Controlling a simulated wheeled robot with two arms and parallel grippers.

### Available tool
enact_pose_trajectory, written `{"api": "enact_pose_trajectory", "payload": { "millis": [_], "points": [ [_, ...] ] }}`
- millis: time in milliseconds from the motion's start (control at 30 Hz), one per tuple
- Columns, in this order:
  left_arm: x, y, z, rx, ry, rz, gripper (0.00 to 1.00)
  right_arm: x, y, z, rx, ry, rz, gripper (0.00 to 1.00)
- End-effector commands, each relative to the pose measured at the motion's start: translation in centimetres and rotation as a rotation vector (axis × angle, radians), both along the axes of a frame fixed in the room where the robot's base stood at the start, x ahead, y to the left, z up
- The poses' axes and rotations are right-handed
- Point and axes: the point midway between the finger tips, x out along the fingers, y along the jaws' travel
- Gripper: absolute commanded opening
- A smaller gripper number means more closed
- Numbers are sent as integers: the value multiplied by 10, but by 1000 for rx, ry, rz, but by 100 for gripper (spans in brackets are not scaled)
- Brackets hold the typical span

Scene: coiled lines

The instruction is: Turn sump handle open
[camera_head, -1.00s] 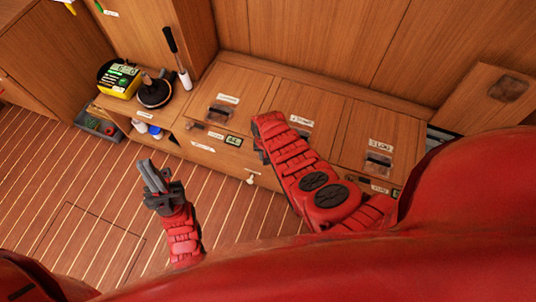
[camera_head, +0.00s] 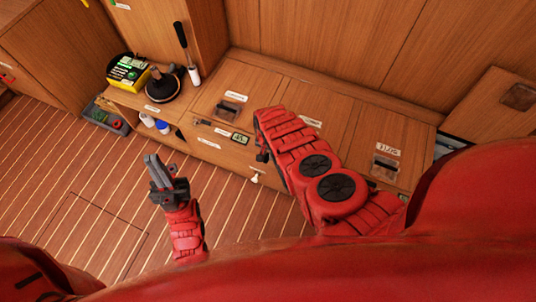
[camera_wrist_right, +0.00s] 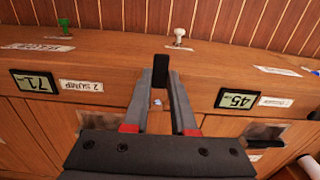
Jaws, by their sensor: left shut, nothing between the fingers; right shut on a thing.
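In the right wrist view, my right gripper (camera_wrist_right: 160,82) is shut on a dark upright handle (camera_wrist_right: 161,66) at the cabinet's front face. An upside-down label reading 2 SUMP (camera_wrist_right: 82,86) is left of the fingers, beside a display (camera_wrist_right: 34,82) showing 71. In the head view my right gripper (camera_head: 263,155) is at the cabinet front, mostly hidden by my red forearm, and the handle cannot be made out. My left gripper (camera_head: 155,170) is shut and empty, above the floor left of the cabinet.
A display showing 45 (camera_wrist_right: 236,98) is right of the fingers. A white knob (camera_wrist_right: 178,37) and a green knob (camera_wrist_right: 65,27) stand beyond. A yellow box (camera_head: 128,72) and a black coiled item (camera_head: 162,83) sit at the cabinet's left end.

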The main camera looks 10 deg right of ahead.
Motion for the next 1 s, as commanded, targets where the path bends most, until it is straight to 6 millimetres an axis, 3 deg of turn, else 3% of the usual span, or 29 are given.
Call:
{"api": "enact_pose_trajectory", "payload": {
  "millis": [667,700,800,867,1000],
  "points": [
    [0,0,-1,0,0,0,0,2,2,0,1,-2,-27,0],
    [0,0,-1,0,0,0,0,2,2,0,2,-2,-26,30],
    [0,0,-1,0,0,0,0,1,2,0,1,-2,-26,48],
    [0,0,-1,0,0,0,0,1,2,0,1,-2,-26,55],
    [0,0,-1,0,0,0,0,1,1,0,0,-1,-26,55]
  ]
}}
